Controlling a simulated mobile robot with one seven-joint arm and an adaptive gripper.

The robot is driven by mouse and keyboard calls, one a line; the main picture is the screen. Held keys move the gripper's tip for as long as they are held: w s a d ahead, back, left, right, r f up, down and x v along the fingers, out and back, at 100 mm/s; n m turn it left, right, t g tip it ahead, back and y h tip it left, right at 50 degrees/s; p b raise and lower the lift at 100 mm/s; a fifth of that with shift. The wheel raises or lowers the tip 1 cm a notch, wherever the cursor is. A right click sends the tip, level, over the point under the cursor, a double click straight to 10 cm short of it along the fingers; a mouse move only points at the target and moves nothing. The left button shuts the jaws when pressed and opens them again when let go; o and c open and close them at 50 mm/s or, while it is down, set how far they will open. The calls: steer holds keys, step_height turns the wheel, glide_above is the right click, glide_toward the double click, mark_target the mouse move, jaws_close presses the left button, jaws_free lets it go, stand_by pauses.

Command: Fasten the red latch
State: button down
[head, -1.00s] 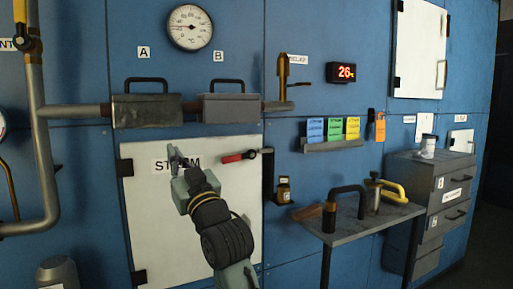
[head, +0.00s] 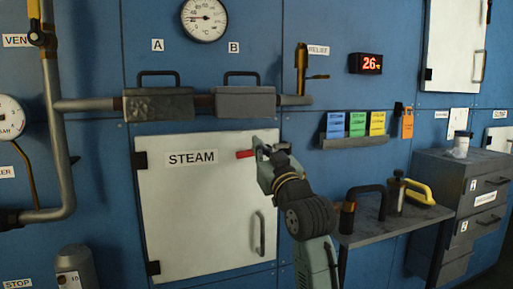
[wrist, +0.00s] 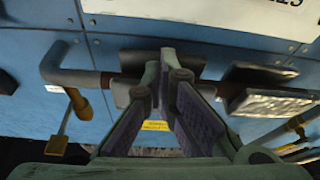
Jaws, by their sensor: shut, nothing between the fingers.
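The red latch (head: 245,154) is at the upper right edge of the white door marked STEAM (head: 190,205). Its red grip sticks out to the left and lies roughly level. My gripper (head: 259,147) is in front of the latch's right part and hides it, so I cannot tell whether they touch. In the wrist view the two fingers of my gripper (wrist: 166,60) meet near their tips with nothing between them. I cannot make out the latch in that view. The door looks flush with the wall.
A pipe with two grey boxes (head: 245,103) runs above the door. A brass valve (head: 302,70) stands to the upper right. A small table (head: 385,228) with a black-handled item and a yellow-handled item is right of my arm. A grey drawer cabinet (head: 462,165) is further right.

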steer(key=p+x, duration=0.3)
steer(key=x, duration=0.6)
steer(key=f, duration=0.4)
steer(key=shift+d, duration=0.25)
